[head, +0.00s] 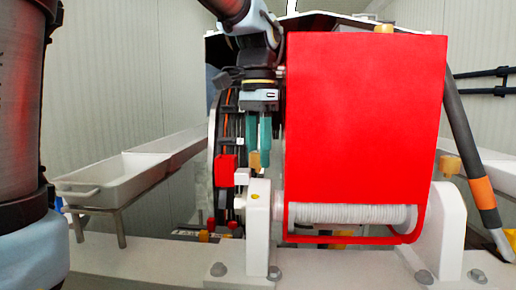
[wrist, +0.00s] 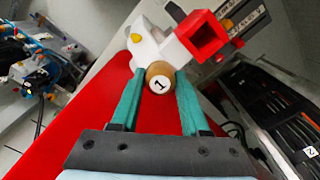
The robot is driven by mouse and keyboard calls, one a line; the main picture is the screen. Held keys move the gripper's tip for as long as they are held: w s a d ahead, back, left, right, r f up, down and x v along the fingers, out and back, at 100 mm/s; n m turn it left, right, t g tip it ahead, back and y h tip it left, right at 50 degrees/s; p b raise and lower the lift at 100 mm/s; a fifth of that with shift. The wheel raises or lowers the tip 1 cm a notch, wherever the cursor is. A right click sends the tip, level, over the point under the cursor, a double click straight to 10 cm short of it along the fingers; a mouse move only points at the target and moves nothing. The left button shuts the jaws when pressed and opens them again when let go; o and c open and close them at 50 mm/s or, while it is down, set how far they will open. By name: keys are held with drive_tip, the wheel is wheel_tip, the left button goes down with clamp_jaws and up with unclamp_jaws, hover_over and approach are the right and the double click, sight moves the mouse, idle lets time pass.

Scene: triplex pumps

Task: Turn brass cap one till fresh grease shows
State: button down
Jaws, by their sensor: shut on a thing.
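The round brass cap (wrist: 158,84) marked "1" sits between the teal fingers of my gripper (wrist: 160,74) in the wrist view. The fingers press on it from both sides, and its numbered face looks toward the camera. In the head view the fingers of my gripper (head: 259,150) point down beside the red panel. The tan side of the cap (head: 254,160) shows at their tips, just above the white bracket (head: 258,215). No grease can be made out around the cap.
The large red panel (head: 365,110) stands close on the right of my gripper, above a white-wound spool (head: 350,216). A red block (head: 225,171) and a dark round frame are close on the left. Another tan cap (head: 449,165) tops the right bracket. A white tray (head: 95,182) stands left.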

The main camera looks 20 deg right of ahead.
sight(258, 152)
drive_tip(key=shift+m, duration=1.2)
drive_tip(key=shift+c, duration=1.9)
unclamp_jaws()
wheel_tip(258, 152, up, 11)
drive_tip(key=shift+b, duration=0.35)
drive_tip(key=shift+f, duration=0.1)
